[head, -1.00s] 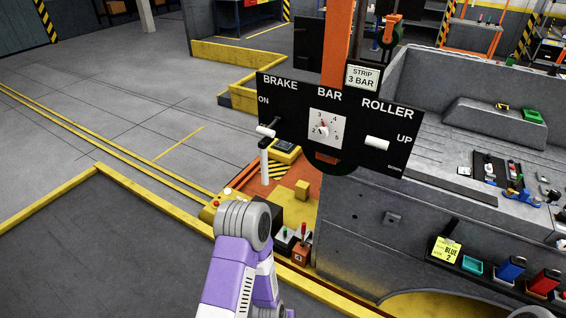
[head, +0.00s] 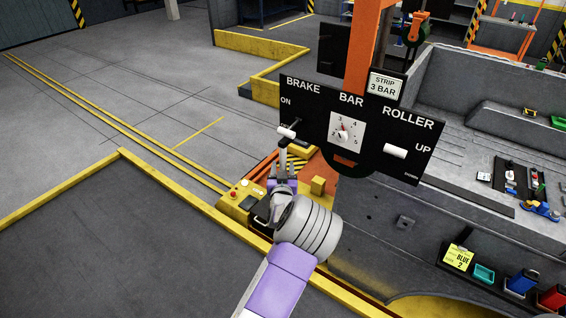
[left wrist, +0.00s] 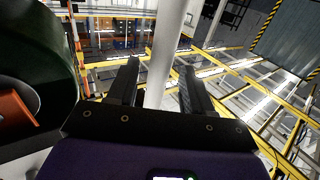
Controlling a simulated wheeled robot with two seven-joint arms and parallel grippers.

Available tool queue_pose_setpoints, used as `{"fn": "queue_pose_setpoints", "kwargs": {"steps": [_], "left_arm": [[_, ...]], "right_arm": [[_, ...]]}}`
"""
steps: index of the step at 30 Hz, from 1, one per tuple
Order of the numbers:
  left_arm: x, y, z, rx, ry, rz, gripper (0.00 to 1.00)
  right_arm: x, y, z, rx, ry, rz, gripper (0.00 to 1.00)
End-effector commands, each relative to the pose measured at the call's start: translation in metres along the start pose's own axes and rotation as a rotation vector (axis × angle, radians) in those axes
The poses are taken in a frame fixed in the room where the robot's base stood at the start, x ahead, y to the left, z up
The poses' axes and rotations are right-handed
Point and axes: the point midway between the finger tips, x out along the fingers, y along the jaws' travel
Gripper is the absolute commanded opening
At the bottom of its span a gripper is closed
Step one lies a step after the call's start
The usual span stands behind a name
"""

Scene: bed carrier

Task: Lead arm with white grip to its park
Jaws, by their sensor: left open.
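The white grip (head: 283,158) is a slim upright cylinder just below the left end of the black panel, beside the orange upright. My left gripper (head: 283,173) is right at its lower part in the head view. In the left wrist view the white grip (left wrist: 161,65) runs between the two dark fingers of my left gripper (left wrist: 160,82). The fingers are open, one on each side, with a gap visible at least on the left. The grip's lower end is hidden by my gripper. The park is not something I can make out. My right gripper is not in view.
The black panel (head: 315,125) with BRAKE, BAR and ROLLER controls hangs close above my gripper. A white brake handle (head: 287,132) sits just over the grip. A yellow control box (head: 238,197) stands at left. The grey machine bed (head: 400,195) fills the right. Open floor lies left.

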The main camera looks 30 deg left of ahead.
Motion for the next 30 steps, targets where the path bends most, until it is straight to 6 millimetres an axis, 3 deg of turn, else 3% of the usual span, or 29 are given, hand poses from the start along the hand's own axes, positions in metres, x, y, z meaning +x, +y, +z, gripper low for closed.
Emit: {"fn": "queue_pose_setpoints", "kwargs": {"steps": [8,19,28,30], "left_arm": [[0.027,0.0,0.001,0.0,-0.002,0.001,0.5],[0.031,0.0,0.001,0.0,-0.003,0.0,0.49],[0.03,0.0,0.001,0.0,-0.003,0.0,0.03],[0.03,0.0,0.001,0.0,-0.003,0.0,0.0]], "right_arm": [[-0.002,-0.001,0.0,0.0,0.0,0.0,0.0],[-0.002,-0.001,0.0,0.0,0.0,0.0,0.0],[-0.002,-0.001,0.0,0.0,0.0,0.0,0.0],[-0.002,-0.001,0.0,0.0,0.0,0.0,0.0]]}}
